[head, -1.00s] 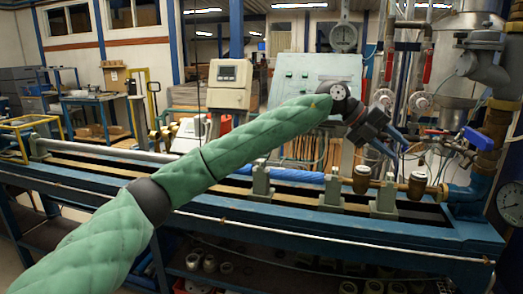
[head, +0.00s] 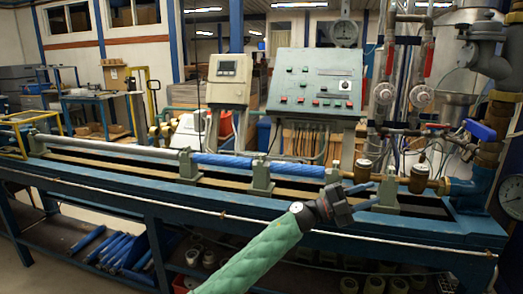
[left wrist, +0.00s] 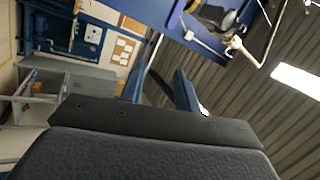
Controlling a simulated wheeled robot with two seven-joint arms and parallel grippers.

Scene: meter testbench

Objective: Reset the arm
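My left arm comes in from the bottom of the head view in a green padded sleeve. My left gripper (head: 374,193) is in front of the bench's front edge, below the brass fittings. Its two blue fingers are apart with nothing between them. The left wrist view also shows the two blue fingers of this gripper (left wrist: 160,82) spread, with a gap between them. My right arm and right gripper are not in view.
The long blue testbench (head: 250,205) spans the view, with blue pipe sections (head: 222,160) on clamps. A control panel (head: 315,85) and a grey meter box (head: 229,78) stand behind. Valves and a blue-handled pipe (head: 480,131) crowd the right. Several blue pipes (head: 125,250) lie below.

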